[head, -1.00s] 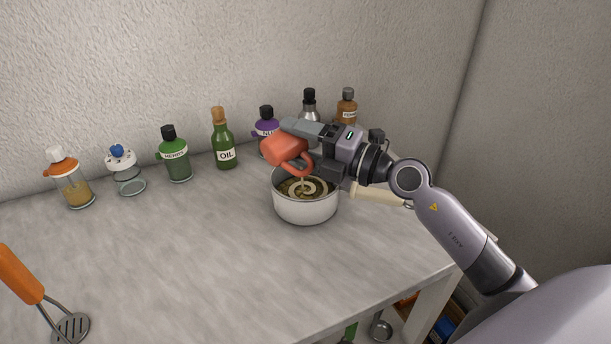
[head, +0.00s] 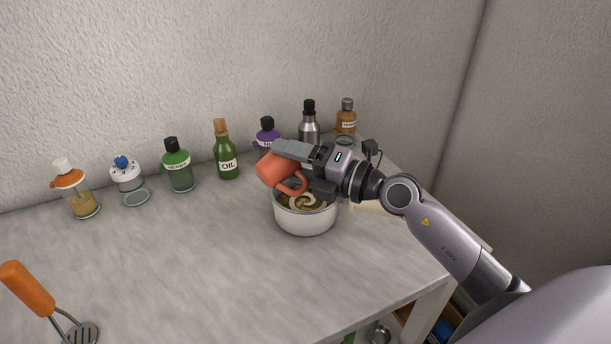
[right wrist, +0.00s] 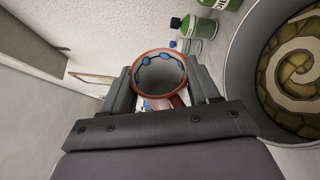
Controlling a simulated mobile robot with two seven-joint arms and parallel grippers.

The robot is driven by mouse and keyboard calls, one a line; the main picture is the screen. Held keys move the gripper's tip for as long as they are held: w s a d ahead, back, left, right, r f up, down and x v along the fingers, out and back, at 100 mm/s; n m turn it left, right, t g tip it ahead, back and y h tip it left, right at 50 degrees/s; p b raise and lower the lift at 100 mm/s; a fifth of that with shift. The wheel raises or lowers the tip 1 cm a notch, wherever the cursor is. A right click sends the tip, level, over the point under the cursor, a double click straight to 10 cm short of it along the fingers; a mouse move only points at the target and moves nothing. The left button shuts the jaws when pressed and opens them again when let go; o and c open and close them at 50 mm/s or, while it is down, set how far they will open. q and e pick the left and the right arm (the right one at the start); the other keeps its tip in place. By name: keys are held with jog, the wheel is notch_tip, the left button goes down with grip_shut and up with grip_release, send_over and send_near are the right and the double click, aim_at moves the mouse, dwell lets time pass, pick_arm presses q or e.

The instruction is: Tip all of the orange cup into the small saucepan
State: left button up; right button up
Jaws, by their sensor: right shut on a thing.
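The orange cup (head: 279,170) is tipped over the left part of the small saucepan (head: 305,218), with its handle on the lower right. My right gripper (head: 294,156) is shut on the cup and holds it above the pan's rim. In the right wrist view the cup (right wrist: 137,82) sits between the two fingers (right wrist: 163,88), its mouth facing the camera. Its inside looks grey, with a few blue patches near the rim. The white saucepan (right wrist: 238,65) at the right there holds olive-brown pieces with a cream swirl. My left gripper is not in view.
Several bottles stand along the wall, among them the green oil bottle (head: 227,160), a purple one (head: 267,138) and a silver one (head: 309,125) close behind the gripper. An orange-handled masher (head: 28,288) lies front left. The middle of the table is clear.

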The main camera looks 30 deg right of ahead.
jog(key=shift+s+a+r+n+g, duration=0.1)
jog(key=shift+a+r+n+g, duration=0.25)
jog(key=shift+n, duration=0.35)
jog(key=shift+f+h, duration=0.3)
jog(key=shift+f+n, duration=0.1)
jog(key=shift+n, duration=0.2)
jog(key=n, duration=0.2)
jog(key=a+n+g+h, duration=0.1)
jog(key=shift+s+a+f+n+h, duration=0.1)
jog(key=shift+f+n+h, duration=0.2)
jog(key=shift+f+n, duration=0.1)
pick_arm(q)
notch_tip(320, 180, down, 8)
jog(key=b, duration=1)
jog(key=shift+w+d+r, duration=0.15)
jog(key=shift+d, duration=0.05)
pick_arm(e)
jog(key=s+a+f+n+h, duration=0.1)
jog(key=a+f+n+h, duration=0.1)
jog(key=a+n, duration=0.3)
jog(key=shift+s+a+h, duration=0.2)
jog(key=shift+a+h, duration=0.6)
jog(key=shift+h, duration=0.1)
